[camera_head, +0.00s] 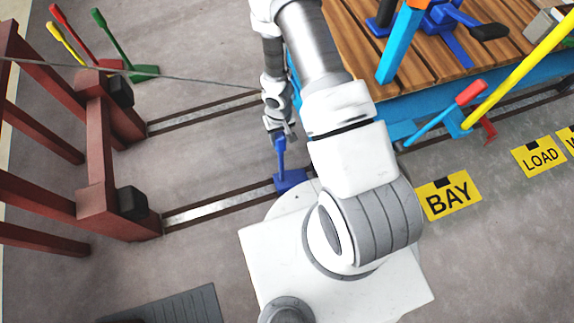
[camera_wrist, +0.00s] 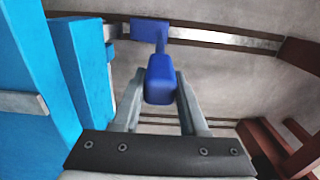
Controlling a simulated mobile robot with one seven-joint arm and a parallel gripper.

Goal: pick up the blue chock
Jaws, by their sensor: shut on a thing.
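The blue chock has a wedge base (camera_head: 290,180) and an upright handle, and it shows in front of the near rail in the head view. My gripper (camera_head: 280,132) is at the top of the handle. In the wrist view the blue chock (camera_wrist: 160,79) has its thick handle end between my two fingers, which are shut on it. Its base (camera_wrist: 165,31) shows beyond, over the rail. I cannot tell whether the base touches the rail or floor.
A blue-sided cart (camera_head: 440,100) with a wooden deck stands at the right. A dark red buffer frame (camera_head: 97,150) with black pads stands at the left. Red, yellow and green (camera_head: 112,48) chocks lie at the upper left. The floor between the rails is clear.

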